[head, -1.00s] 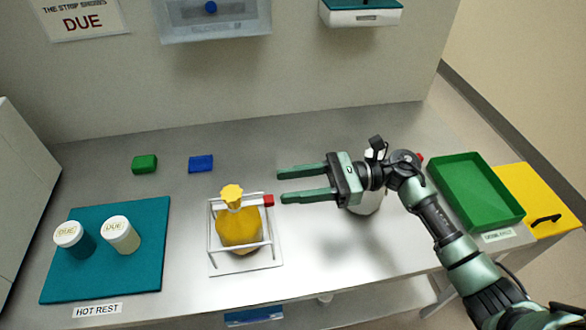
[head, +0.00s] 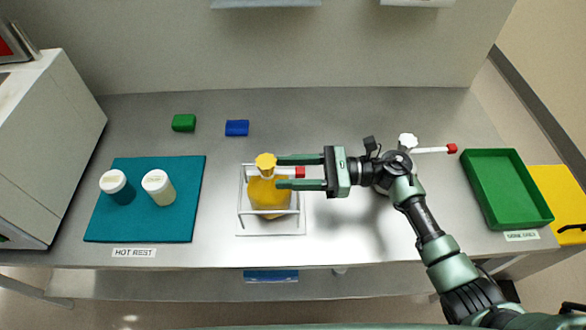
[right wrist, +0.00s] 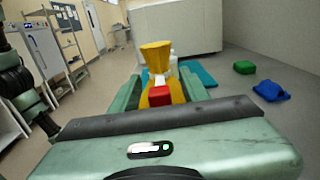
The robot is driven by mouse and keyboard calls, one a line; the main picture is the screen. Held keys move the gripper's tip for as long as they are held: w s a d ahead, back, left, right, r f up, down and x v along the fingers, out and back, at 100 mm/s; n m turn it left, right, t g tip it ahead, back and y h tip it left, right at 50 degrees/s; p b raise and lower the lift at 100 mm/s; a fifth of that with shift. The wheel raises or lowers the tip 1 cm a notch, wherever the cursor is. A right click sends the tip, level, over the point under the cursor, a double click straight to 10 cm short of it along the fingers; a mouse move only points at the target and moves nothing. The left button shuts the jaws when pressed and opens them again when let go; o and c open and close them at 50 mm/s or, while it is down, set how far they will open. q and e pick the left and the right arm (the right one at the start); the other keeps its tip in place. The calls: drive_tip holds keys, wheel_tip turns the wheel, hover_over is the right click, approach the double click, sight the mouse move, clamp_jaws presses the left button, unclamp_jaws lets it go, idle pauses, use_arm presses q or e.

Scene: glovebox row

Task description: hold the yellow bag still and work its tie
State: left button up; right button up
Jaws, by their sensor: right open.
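The yellow bag (head: 268,192) stands upright in a white wire frame (head: 240,212) on the bench. Its gathered neck flares at the top (head: 265,161). A red block (head: 300,172) sits at the neck's right side; I cannot tell whether it is part of the tie. My right gripper (head: 279,172) is open, its two fingers reaching from the right to the bag's neck. In the right wrist view, the yellow neck (right wrist: 156,58) and the red block (right wrist: 159,95) show between the fingers; contact is unclear. My left gripper does not show.
A teal mat (head: 190,220) with two lidded jars (head: 158,187) lies at left. A green block (head: 184,122) and a blue block (head: 237,128) lie behind. A green tray (head: 507,190) is at right.

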clamp_jaws()
idle(2.2)
